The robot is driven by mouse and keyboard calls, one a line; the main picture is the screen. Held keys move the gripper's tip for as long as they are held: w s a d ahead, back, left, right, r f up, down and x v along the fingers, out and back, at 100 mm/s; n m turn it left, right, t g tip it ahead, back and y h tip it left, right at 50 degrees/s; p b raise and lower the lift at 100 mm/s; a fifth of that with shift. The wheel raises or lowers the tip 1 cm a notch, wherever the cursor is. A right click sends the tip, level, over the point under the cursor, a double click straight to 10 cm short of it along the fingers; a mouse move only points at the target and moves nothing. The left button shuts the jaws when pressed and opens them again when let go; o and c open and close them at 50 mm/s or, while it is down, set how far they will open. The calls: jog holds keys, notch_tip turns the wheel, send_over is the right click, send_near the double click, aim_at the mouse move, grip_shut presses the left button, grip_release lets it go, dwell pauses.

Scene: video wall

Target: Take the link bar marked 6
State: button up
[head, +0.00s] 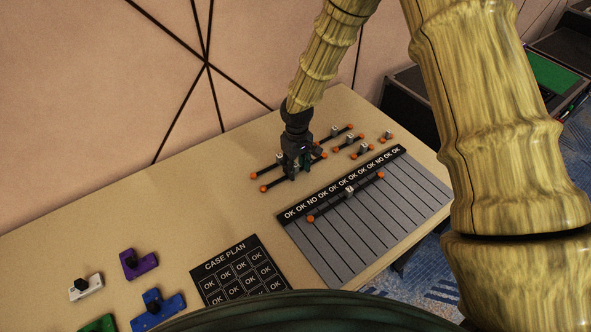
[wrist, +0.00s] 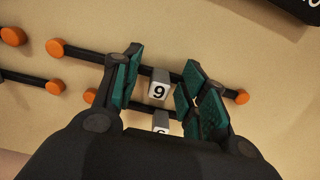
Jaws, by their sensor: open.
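My gripper (head: 292,174) is open and low over the link bars at the back of the table. In the wrist view, its teal-padded fingers stand on either side of a light tag block on a black link bar (wrist: 90,54) with orange ends. The tag (wrist: 159,84) reads as 9 in this view; whether it is a 6 seen upside down I cannot tell. A second link bar (wrist: 90,96) lies just below, its tag block (wrist: 161,120) partly hidden by my gripper. I see no finger contact with the bar.
Several shorter bars (head: 348,140) lie to the right of my gripper. A lane board (head: 330,262) in front holds one long bar (head: 330,208). A case plan (head: 240,270) and coloured knobbed blocks (head: 138,263) are at left. The wall (head: 120,90) rises behind.

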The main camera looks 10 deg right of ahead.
grip_shut()
dwell(0.3)
